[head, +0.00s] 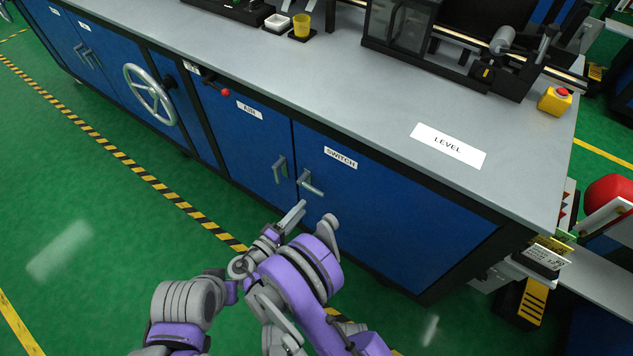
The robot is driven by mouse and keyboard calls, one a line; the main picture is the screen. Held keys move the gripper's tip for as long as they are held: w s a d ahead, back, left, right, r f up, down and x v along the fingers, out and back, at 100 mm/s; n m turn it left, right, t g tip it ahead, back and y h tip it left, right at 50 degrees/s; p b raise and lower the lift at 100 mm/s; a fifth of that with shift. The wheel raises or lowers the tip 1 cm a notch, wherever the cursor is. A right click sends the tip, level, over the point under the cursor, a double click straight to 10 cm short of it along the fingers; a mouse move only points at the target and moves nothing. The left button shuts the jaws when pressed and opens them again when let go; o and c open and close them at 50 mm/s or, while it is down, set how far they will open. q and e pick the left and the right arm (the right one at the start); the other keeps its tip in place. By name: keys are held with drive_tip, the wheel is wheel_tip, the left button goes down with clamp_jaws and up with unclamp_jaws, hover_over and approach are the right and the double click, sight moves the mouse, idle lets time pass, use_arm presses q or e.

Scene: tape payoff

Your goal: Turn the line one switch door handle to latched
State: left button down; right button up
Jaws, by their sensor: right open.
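The switch door (400,220) is a blue cabinet door with a white label reading SWITCH (340,158). Its grey handle (311,184) is near the door's left edge; the lever slants down to the right from its mount. The door looks closed. My right gripper (293,214) is open and empty, just below and left of the handle in the picture, apart from it as far as I can see. My purple and grey arm links hide part of the floor and the cabinet's lower edge. My left gripper is not in view.
A neighbouring door has an upright grey handle (280,169). A grey handwheel (150,94) and a red-knobbed lever (216,85) stick out further left. The worktop (330,80) carries a LEVEL label, machines and a yellow box with a red button (555,99). Green floor in front is clear.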

sight(314, 192)
drive_tip(key=shift+t, duration=0.4)
drive_tip(key=x, duration=0.3)
drive_tip(key=f+b+x, duration=0.1)
drive_tip(key=x, duration=0.5)
drive_tip(key=shift+w+a+f, duration=0.2)
drive_tip(key=shift+w+f, duration=0.05)
drive_tip(key=shift+w, duration=0.35)
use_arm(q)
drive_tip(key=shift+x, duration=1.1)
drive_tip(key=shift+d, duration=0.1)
use_arm(e)
drive_tip(key=shift+c, duration=0.2)
clamp_jaws()
